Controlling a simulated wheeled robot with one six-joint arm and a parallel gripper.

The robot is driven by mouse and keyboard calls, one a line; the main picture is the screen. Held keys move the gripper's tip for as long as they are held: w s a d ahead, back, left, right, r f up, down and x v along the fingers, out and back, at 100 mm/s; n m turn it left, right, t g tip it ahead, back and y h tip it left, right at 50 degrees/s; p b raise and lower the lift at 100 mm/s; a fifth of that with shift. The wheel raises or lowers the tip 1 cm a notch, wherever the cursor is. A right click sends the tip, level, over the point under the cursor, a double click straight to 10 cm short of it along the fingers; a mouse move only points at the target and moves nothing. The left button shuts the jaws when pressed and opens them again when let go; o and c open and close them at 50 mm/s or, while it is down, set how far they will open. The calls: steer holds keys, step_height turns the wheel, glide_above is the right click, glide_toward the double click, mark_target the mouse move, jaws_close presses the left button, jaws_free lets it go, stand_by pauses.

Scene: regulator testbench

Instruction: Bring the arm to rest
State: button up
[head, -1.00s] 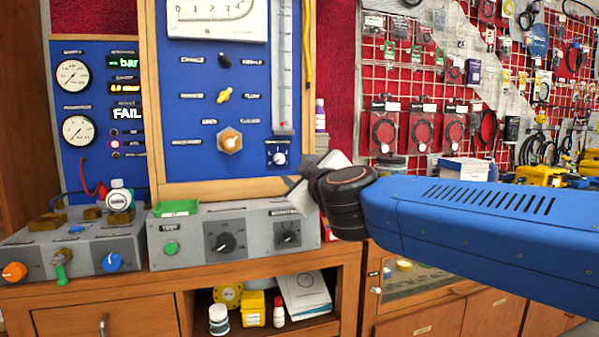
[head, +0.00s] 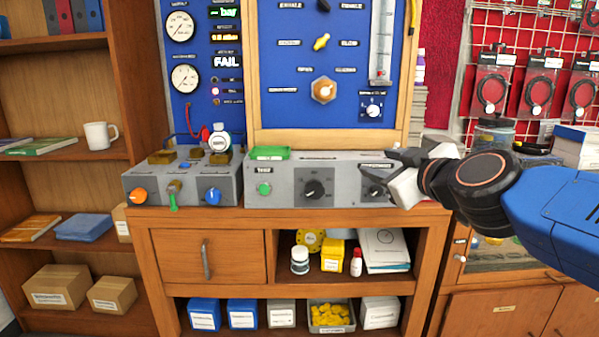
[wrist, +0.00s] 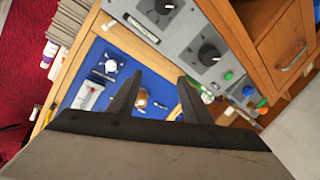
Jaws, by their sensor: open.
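My gripper (head: 388,170) is at the right of the head view, in front of the right end of the grey control box (head: 339,182). It is open, and nothing shows between its fingers. In the wrist view my gripper (wrist: 158,92) shows two dark fingers spread apart, with the blue panel and the control box beyond them. My blue arm reaches in from the right edge of the head view. From these views I cannot tell how far the fingertips are from the box.
The blue test panel (head: 283,65) stands behind the bench (head: 262,219); its display (head: 227,62) reads FAIL. A second grey box (head: 140,183) with knobs sits left. A bookshelf (head: 60,178) stands farther left. A red pegboard (head: 517,35) is at right.

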steer(key=s+d+f+m+g+h, duration=0.1)
steer(key=s+d+f+m+g, duration=0.2)
steer(key=s+f, duration=0.4)
steer(key=s+d+f+m+g+h, duration=0.2)
steer(key=s+f, duration=0.5)
steer(key=f, duration=0.4)
steer(key=s+d+f+m+g+h, duration=0.1)
steer(key=s+d+f+m+g, duration=0.2)
steer(key=f, duration=0.7)
steer(key=s+d+g, duration=0.2)
steer(key=s+d, duration=0.1)
steer(key=s, duration=0.1)
steer(key=shift+s+m+g, duration=0.3)
steer(key=shift+m+g, duration=0.1)
